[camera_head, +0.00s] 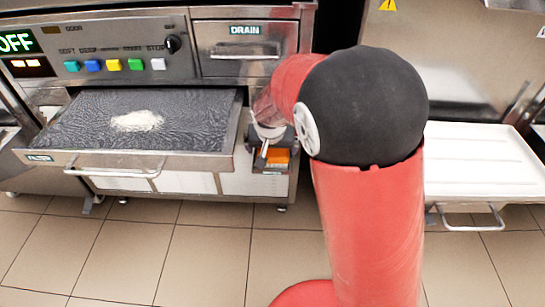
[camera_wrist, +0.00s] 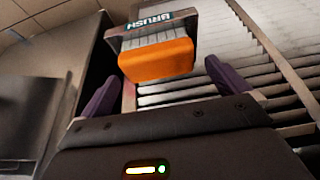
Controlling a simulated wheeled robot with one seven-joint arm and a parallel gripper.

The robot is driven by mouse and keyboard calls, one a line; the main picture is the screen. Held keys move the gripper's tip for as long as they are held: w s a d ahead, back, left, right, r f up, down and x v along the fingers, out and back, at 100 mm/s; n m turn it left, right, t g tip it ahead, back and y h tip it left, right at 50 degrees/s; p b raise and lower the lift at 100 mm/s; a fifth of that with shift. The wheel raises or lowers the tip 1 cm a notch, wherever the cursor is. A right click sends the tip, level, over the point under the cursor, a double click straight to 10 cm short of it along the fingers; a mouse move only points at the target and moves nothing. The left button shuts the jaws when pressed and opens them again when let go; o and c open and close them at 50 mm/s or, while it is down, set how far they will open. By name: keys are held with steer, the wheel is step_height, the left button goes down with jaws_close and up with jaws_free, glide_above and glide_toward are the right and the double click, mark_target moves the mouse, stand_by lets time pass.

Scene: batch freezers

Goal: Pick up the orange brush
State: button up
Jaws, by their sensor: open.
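The orange brush (camera_wrist: 157,61) shows in the wrist view as an orange block under a pale ribbed part, at a holder labelled BRUSH (camera_wrist: 148,24). In the head view the brush (camera_head: 277,156) is a small orange patch low beside the drawer, partly covered by my arm. My gripper (camera_wrist: 164,76) is open in the wrist view, its two purple fingers on either side of the brush's near end. The brush appears just ahead of the fingertips; I cannot tell whether they touch. In the head view my arm hides most of the gripper.
A panel marked DRAIN (camera_head: 245,50) is above. A white tray (camera_head: 480,160) juts out at the right. The tiled floor (camera_head: 150,250) in front is clear.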

mark_target(273, 152)
steer(key=x, duration=0.3)
steer(key=shift+f, duration=0.15)
steer(key=c, duration=0.8)
steer(key=shift+c, duration=0.2)
steer(key=shift+s+r, duration=0.1)
steer(key=shift+r, duration=0.25)
step_height(273, 152, up, 7)
steer(key=shift+f, duration=0.15)
steer(key=s+b, duration=0.2)
steer(key=s, duration=1.7)
steer(key=shift+s+a+f, duration=0.15)
steer(key=shift+s+a, duration=0.15)
steer(key=shift+s, duration=0.1)
